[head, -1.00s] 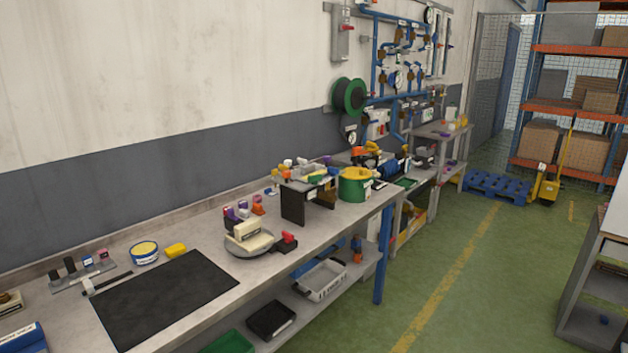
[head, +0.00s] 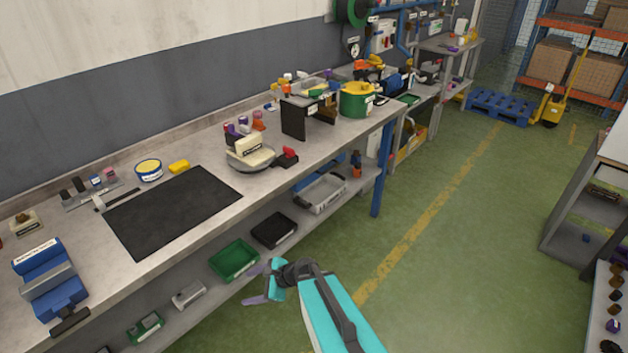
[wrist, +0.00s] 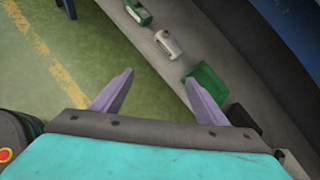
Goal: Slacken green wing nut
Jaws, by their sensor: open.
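I cannot make out a green wing nut in either view; anything that small on the bench is too far away to tell. My gripper (head: 249,285) is open and empty, in front of the long workbench (head: 285,165), below its top and beside the lower shelf. The wrist view also shows my gripper (wrist: 159,77), with its two purple fingers spread apart over the floor and shelf edge. Green shows on the bench on a yellow-and-green round pot (head: 357,101) and on a part atop a black stand (head: 295,118).
A black mat (head: 172,210), a blue vise (head: 48,278) and a round grey base with a cream block (head: 250,155) occupy the bench top. A green tray (head: 234,260) and a black tray (head: 273,230) sit on the lower shelf. The green floor to the right is open.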

